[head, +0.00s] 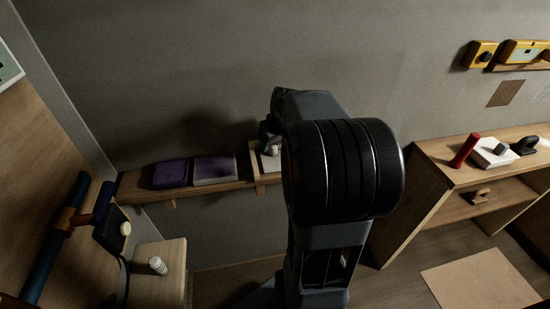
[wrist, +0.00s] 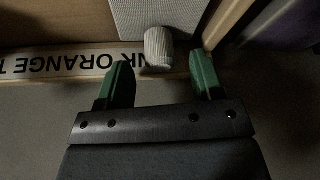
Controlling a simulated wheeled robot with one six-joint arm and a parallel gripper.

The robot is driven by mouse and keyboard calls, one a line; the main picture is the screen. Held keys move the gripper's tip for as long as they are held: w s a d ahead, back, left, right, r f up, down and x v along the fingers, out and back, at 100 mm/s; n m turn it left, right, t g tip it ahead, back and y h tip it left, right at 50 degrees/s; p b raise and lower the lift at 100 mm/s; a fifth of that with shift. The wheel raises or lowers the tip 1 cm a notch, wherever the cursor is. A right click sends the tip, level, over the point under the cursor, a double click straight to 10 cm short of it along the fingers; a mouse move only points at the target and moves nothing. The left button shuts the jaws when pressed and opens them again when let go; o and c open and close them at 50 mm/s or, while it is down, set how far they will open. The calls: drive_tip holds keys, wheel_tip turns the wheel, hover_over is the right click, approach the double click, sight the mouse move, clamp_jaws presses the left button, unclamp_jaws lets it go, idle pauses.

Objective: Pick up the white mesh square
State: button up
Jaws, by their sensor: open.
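The white mesh square looks like the pale, fine-textured panel (wrist: 185,14) at the top of the wrist view, cut off by the frame edge. A white ribbed knob (wrist: 158,48) stands at its near edge; I cannot tell for sure that they are joined. In the head view the pale panel (head: 270,162) shows partly on the wall shelf, the rest hidden by my arm. My gripper (wrist: 160,78) is open, its green fingers on either side of and just short of the knob, nothing held. It is mostly hidden in the head view.
The wooden shelf (wrist: 60,62) has lettering on its front edge. A wooden divider (wrist: 228,22) stands close to the right finger. Purple (head: 171,173) and grey-purple (head: 214,170) blocks lie left on the shelf. A wooden cabinet (head: 425,180) stands at right.

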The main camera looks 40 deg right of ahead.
drive_tip(key=shift+f, duration=0.15)
clamp_jaws()
idle(0.5)
